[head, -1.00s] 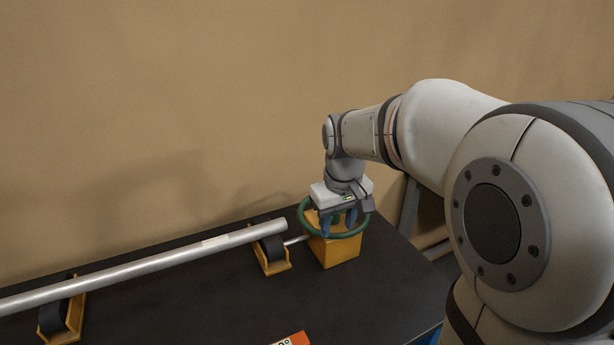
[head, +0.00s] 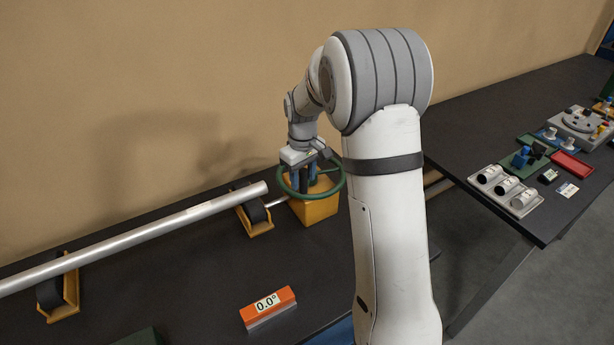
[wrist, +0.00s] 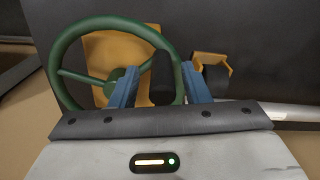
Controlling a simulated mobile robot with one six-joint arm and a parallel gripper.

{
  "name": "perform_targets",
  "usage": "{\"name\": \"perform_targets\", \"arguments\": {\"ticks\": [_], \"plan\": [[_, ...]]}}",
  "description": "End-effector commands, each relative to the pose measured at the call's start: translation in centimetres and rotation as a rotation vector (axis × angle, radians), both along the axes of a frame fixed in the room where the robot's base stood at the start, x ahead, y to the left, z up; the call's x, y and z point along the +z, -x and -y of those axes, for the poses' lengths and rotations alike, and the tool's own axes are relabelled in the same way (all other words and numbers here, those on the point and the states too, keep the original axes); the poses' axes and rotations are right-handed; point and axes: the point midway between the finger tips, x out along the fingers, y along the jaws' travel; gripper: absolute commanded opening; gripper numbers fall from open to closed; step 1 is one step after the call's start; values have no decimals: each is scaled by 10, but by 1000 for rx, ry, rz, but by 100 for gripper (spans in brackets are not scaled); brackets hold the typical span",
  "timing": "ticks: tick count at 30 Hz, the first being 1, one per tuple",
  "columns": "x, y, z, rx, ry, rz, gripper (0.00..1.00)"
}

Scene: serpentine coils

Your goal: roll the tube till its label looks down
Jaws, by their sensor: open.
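The silver tube (head: 130,236) lies on two orange roller stands, the near one (head: 62,310) at left and the far one (head: 262,226) by its right end. I cannot make out a label on it. A green handwheel (head: 338,186) sits on an orange box (head: 318,212), joined by a thin shaft to the far stand. My gripper (head: 304,184) is open and points down at the wheel. In the wrist view, its blue fingers (wrist: 160,78) stand apart with the right part of the wheel's rim (wrist: 177,72) between them; I cannot tell whether they touch it.
An orange angle readout (head: 268,308) showing 0.0° lies on the dark bench (head: 180,300). A second table (head: 470,150) at right holds trays and small parts. A dark green object (head: 138,337) shows at the bottom edge. My arm hides part of the bench.

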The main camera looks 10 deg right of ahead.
Motion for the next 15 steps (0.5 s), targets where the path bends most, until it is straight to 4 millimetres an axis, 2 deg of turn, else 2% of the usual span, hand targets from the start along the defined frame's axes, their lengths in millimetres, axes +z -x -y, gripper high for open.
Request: {"name": "perform_targets", "arguments": {"ticks": [4,12,15], "plan": [[-10,1,0,0,0,-1,42],[-12,0,0,0,0,1,42],[-12,0,-1,0,0,1,34]]}}
